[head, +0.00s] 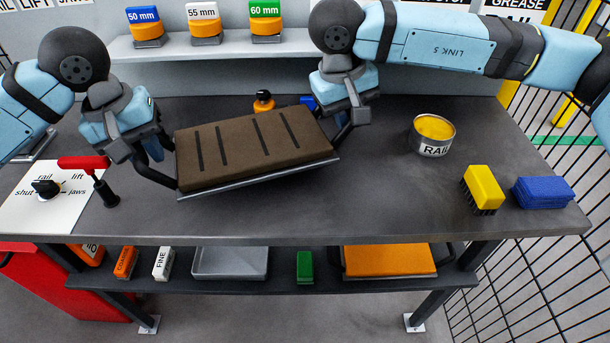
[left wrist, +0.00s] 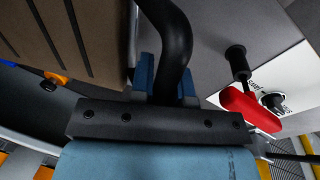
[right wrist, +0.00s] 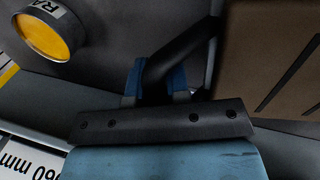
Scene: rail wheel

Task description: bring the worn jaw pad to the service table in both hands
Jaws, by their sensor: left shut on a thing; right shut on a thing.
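The worn jaw pad (head: 255,150) is a brown slab with dark grooves on a grey metal plate, with a black bent handle at each end. It is held over the service table (head: 390,210), tilted with its right end farther back; I cannot tell if it touches the top. My left gripper (head: 150,150) is shut on the left handle; the blue fingers flank the handle (left wrist: 170,45) in the left wrist view. My right gripper (head: 345,120) is shut on the right handle, also seen in the right wrist view (right wrist: 180,55).
A red lever (head: 85,163) and a switch panel (head: 45,195) stand left of the pad. A tin of yellow grease (head: 432,135), a yellow brush (head: 483,188) and blue cloths (head: 542,192) are at right. A small orange-and-black item (head: 263,101) is behind. An orange pad (head: 390,260) lies on the lower shelf.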

